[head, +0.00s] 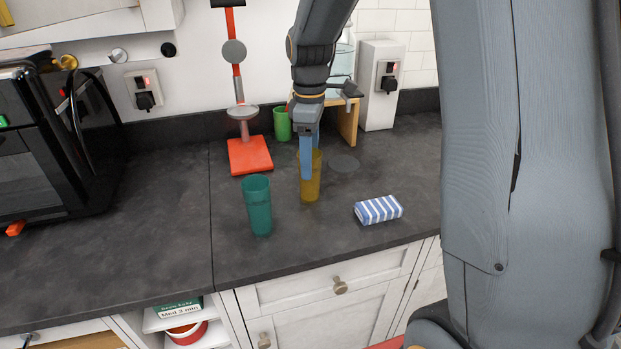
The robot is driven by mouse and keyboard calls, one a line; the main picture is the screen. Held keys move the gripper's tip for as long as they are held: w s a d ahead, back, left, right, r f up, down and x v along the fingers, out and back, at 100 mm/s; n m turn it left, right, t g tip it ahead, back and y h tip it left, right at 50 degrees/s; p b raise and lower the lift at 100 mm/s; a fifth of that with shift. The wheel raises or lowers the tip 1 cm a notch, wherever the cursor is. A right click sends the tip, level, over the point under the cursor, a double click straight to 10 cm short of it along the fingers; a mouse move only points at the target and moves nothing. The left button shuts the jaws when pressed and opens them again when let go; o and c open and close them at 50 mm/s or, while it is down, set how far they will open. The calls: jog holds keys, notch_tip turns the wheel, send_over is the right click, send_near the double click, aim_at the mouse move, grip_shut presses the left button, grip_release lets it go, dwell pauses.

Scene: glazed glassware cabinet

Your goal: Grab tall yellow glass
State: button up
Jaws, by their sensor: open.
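The tall yellow glass (313,188) stands upright on the dark worktop, near the middle of the head view. My gripper (306,165) points down at it from above, with its blue fingers in front of and overlapping the glass's upper left part. The jaws are open. The fingers hide part of the glass's rim and side, and I cannot tell whether they touch it or reach inside it.
A teal glass (259,207) stands just left of the yellow one. A striped cloth (378,210) lies to the right. Behind are a green cup (282,124), a red-based stand (250,157) and a wooden stand (348,120). A black oven (40,150) is far left. The worktop's front is clear.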

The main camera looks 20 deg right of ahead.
jog(key=shift+w+f+p, duration=0.15)
jog(key=shift+f+p, duration=0.9)
jog(key=shift+f, duration=1.55)
jog(key=c, duration=1.2)
